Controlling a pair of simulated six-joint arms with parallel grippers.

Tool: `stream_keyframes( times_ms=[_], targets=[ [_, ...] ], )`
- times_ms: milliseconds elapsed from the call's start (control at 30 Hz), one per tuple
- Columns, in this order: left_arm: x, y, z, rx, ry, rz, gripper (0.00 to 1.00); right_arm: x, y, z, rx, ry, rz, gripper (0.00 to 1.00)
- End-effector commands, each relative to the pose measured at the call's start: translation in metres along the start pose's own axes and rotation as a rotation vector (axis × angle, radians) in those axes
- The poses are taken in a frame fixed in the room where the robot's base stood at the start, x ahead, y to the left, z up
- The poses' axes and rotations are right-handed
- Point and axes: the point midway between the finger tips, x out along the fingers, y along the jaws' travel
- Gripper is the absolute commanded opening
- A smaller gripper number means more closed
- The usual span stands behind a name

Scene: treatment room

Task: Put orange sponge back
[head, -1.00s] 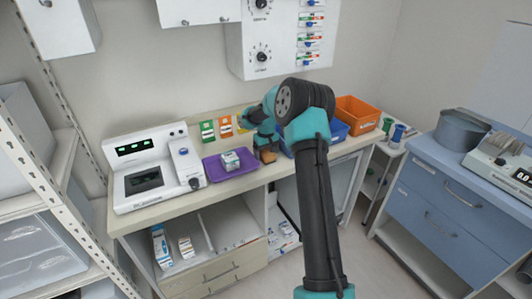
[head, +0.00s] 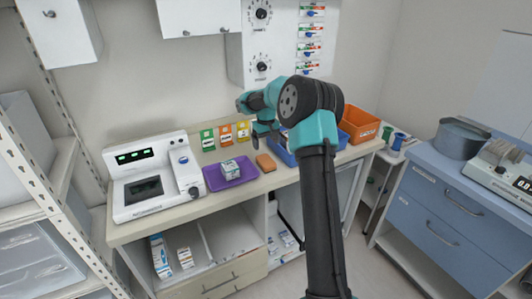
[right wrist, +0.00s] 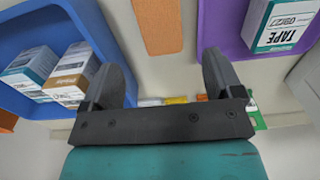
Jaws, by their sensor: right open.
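The orange sponge (head: 265,163) lies flat on the beige counter, between the purple tray (head: 213,184) and the blue bin (head: 283,155). It also shows at the top of the right wrist view (right wrist: 158,24), with its upper end cut off by the frame. My right gripper (head: 264,134) is above the counter behind the sponge, apart from it. In the right wrist view its two fingers (right wrist: 165,78) are spread with nothing between them. My left gripper is not in view.
The tray holds a small tape box (head: 230,169). The blue bin holds boxes (right wrist: 72,75) in the wrist view. An orange bin (head: 358,124) stands farther right. Coloured cards (head: 225,135) stand at the wall. A white device (head: 150,175) fills the counter's left end.

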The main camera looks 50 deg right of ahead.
Motion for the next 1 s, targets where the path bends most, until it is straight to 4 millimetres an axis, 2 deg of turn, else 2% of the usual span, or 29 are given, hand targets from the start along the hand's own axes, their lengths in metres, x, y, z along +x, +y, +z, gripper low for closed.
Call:
stream_keyframes(
  times_ms=[100, 233, 1000],
  targets=[
    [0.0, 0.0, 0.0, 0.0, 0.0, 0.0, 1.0, -0.016, 0.0, 0.0, 0.0, 0.001, 0.0, 0.86],
    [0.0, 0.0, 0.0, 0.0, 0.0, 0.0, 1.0, -0.024, -0.001, 0.0, -0.001, 0.0, 0.0, 0.86],
    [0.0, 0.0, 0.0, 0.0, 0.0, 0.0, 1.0, -0.024, -0.003, 0.0, 0.004, 0.006, -0.008, 0.86]
  ],
)
